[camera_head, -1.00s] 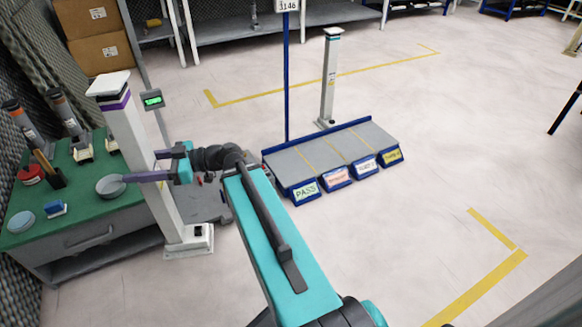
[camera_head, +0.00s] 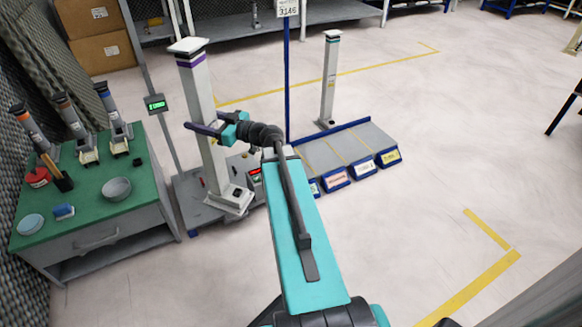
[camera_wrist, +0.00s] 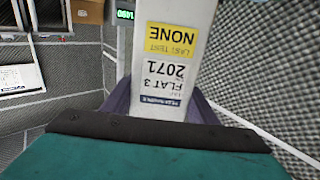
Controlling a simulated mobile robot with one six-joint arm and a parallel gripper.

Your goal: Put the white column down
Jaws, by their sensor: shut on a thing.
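The white column (camera_head: 201,95) with a purple band near its top stands close to upright, slightly tilted, in the head view. My gripper (camera_head: 207,129) is shut on its shaft around mid-height. The column's square foot (camera_head: 231,198) shows over the grey platform (camera_head: 195,209) beside the green bench; I cannot tell whether it touches. In the wrist view the column (camera_wrist: 180,50) fills the middle between my jaws, with a yellow "NONE" label and a white "FLAT 3 2071" label, both upside down.
A green-topped bench (camera_head: 95,205) with a bowl and small columns is at left. A post with a green display (camera_head: 155,103) stands behind the platform. Floor at right is clear.

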